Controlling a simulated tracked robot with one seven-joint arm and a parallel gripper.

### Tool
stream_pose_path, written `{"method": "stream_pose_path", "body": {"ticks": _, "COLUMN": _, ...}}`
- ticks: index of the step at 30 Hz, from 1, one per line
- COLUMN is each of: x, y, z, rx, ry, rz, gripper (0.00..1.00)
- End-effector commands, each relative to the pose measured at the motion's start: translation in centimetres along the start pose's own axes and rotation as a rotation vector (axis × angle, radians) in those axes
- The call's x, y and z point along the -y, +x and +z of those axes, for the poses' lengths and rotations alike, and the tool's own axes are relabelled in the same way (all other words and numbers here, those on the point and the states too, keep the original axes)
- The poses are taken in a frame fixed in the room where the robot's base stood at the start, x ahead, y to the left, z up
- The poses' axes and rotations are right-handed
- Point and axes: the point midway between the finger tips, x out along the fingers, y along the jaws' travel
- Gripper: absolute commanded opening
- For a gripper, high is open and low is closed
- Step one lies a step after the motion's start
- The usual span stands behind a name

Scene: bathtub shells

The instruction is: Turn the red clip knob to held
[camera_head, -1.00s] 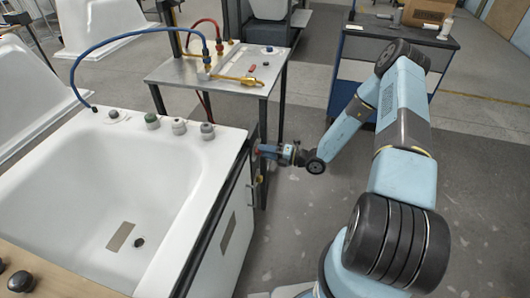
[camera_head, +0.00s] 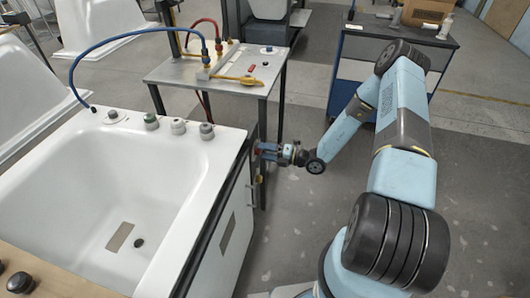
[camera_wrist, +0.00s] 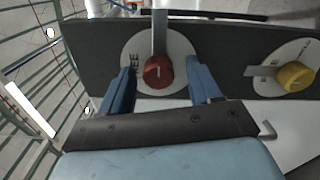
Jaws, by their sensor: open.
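The red clip knob (camera_wrist: 158,72) sits on a round white dial plate (camera_wrist: 181,48) in the wrist view, on a dark panel. A pale line marks the knob's face, and a grey bar rises behind it. Lettering on the plate's left is partly hidden by a finger. My gripper (camera_wrist: 160,82) is open, with one blue finger on each side of the knob and visible gaps between. In the head view my gripper (camera_head: 264,150) is at the tub's right side panel, where the knob is too small to make out clearly.
A yellow knob (camera_wrist: 295,76) on its own plate is to the right in the wrist view. A white tub (camera_head: 60,195) with several fittings fills the left of the head view. A metal table (camera_head: 185,72) with hoses stands behind. The floor at right is grey.

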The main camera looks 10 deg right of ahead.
Motion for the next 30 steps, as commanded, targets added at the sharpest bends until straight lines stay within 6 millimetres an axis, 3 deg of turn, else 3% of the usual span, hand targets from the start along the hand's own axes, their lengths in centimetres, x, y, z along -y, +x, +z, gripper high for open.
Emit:
{"method": "stream_pose_path", "body": {"ticks": 8, "x": 0.0, "y": -1.5, "z": 0.0, "rx": 0.001, "ry": 0.0, "rz": 0.0, "gripper": 0.63}}
{"method": "stream_pose_path", "body": {"ticks": 24, "x": 0.1, "y": -11.4, "z": 0.1, "rx": 0.002, "ry": 0.0, "rz": -0.001, "gripper": 0.63}}
{"method": "stream_pose_path", "body": {"ticks": 30, "x": 0.2, "y": -13.3, "z": 0.1, "rx": 0.001, "ry": 0.001, "rz": -0.001, "gripper": 0.63}}
